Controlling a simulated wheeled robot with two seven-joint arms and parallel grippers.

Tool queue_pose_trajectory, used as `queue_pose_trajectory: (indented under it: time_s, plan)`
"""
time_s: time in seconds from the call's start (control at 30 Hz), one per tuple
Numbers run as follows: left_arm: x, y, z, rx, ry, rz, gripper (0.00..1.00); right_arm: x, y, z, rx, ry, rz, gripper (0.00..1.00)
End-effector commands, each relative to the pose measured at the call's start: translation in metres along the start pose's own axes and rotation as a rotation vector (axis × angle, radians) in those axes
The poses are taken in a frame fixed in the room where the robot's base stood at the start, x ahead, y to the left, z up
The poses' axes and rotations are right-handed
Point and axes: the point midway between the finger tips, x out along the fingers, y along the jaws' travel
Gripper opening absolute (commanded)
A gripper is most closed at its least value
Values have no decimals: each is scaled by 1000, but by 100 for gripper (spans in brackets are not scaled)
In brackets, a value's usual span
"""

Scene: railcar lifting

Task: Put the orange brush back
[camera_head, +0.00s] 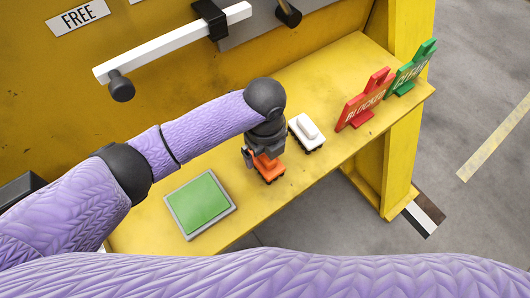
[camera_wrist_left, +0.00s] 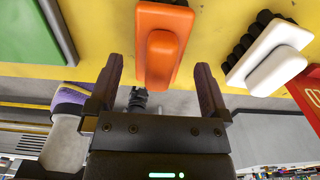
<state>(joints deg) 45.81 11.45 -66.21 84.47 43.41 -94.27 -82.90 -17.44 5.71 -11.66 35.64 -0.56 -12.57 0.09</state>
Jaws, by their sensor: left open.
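The orange brush (camera_head: 268,168) lies on the yellow shelf (camera_head: 318,88), between a green pad and a white brush. My left gripper (camera_head: 257,157) is over it and hides part of it in the head view. In the left wrist view, the orange brush (camera_wrist_left: 163,52) with its raised handle shows between the two spread fingers of my left gripper (camera_wrist_left: 157,70). The fingers are open, one on each side, and I see no contact. My right gripper is not in view.
The white brush (camera_head: 306,131) with dark bristles sits close by on the right. The green pad (camera_head: 199,203) in a grey frame lies to the left. Red (camera_head: 364,101) and green (camera_head: 411,70) signs stand at the shelf's right end. A white bar (camera_head: 170,45) juts out above the shelf.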

Motion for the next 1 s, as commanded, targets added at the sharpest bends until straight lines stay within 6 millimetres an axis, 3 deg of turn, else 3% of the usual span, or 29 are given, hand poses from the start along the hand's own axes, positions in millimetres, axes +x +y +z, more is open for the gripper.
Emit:
queue_pose_trajectory:
  time_s: [0.03, 0.1, 0.3, 0.43, 1.0]
  plan:
    - [-21, -1, 0, 0, -2, -4, 100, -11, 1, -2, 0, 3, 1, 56]
    - [-42, -1, 0, 1, -3, -5, 100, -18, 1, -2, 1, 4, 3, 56]
    - [-81, 0, 0, 0, 0, -2, 100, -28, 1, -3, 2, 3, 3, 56]
    - [-88, 0, 0, -1, 0, -1, 100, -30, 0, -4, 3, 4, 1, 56]
    - [-87, 0, 0, -1, 1, 0, 100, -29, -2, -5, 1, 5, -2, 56]
